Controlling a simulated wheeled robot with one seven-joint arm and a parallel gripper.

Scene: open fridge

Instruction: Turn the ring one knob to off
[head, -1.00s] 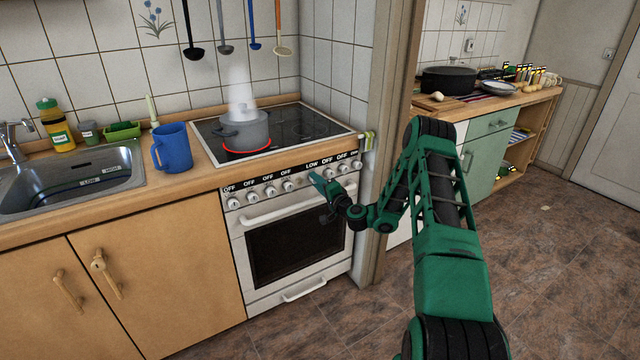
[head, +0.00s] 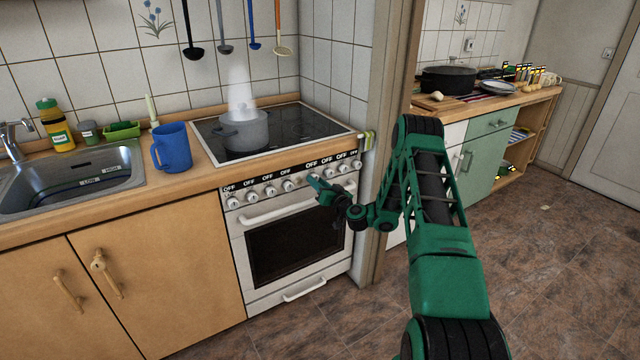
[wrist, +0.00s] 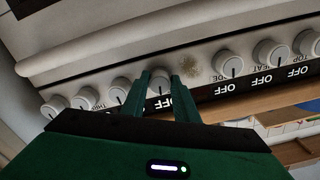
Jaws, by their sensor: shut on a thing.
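My green gripper (head: 314,181) reaches the front panel of the white stove (head: 290,240). In the wrist view its two fingers (wrist: 160,82) are shut on a round white knob (wrist: 157,88), one finger on each side. In the head view the gripper hides most of this knob. The label (head: 311,164) above it reads OFF. The other panel labels I can read in the head view also say OFF. No red ring shows on the black glass hob (head: 305,125).
A grey pot (head: 245,132) stands on the hob with pale steam above it. A blue jug (head: 173,148) stands on the counter near the sink (head: 70,178). Other knobs (wrist: 120,88) sit close beside the fingers. A door frame (head: 388,90) rises right of the stove.

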